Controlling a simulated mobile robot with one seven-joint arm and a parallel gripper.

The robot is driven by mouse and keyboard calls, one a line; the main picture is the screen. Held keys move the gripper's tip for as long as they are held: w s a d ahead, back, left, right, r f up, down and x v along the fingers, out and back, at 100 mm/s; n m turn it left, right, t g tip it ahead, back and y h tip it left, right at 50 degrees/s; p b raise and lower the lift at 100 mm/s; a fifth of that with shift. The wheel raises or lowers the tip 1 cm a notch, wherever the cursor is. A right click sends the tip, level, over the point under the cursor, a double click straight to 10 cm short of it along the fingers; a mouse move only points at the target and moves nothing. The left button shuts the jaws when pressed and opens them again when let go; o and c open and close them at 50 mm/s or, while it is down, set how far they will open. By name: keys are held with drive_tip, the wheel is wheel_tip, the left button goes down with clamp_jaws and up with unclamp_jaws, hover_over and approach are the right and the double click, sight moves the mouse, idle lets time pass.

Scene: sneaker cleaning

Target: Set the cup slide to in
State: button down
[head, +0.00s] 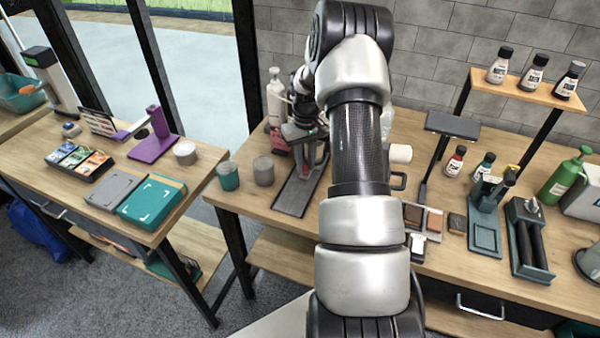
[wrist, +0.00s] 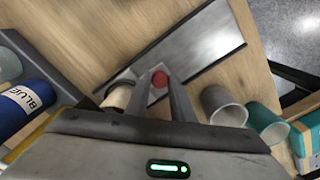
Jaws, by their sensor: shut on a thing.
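A long dark-edged slide plate with a flat grey top (head: 293,197) lies on the right-hand bench; I take it for the cup slide. It also shows in the wrist view (wrist: 196,46). A round red knob (wrist: 160,79) sits at its near side in the wrist view. My gripper (wrist: 160,83) has its two fingers on either side of this knob and is shut on it. In the head view my gripper (head: 310,168) points down over the far part of the plate. My arm and gripper hide that end of the slide.
A grey cup (head: 263,170) and a teal cup (head: 228,176) stand left of the slide. A pale cylinder (wrist: 117,96) is close beside one finger. A blue bottle (wrist: 28,108) lies farther left in the wrist view. Brushes and trays fill the bench's right side.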

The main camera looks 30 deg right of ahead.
drive_tip(key=shift+w+d+r, duration=0.1)
drive_tip(key=shift+w+d, duration=0.15)
drive_tip(key=shift+d, duration=0.1)
drive_tip(key=c, duration=1.5)
unclamp_jaws()
drive_tip(key=shift+d, duration=0.1)
drive_tip(key=shift+c, duration=0.2)
drive_tip(key=s+a, duration=0.3)
drive_tip(key=a, duration=0.1)
drive_tip(key=s+a+p, duration=0.1)
drive_tip(key=s+a, duration=0.2)
drive_tip(key=a, duration=0.1)
drive_tip(key=s+a, duration=0.3)
drive_tip(key=a, duration=0.2)
drive_tip(key=shift+s+p, duration=0.3)
drive_tip(key=shift+s, duration=0.1)
drive_tip(key=s+a+r, duration=0.1)
drive_tip(key=a+r, duration=0.1)
drive_tip(key=r, duration=0.9)
drive_tip(key=s+a+r+t, duration=0.1)
drive_tip(key=a+r, duration=0.1)
drive_tip(key=r, duration=0.9)
drive_tip(key=shift+a+r+n+h+p, duration=0.3)
drive_tip(key=shift+a+h+p, duration=0.05)
drive_tip(key=shift+h, duration=0.05)
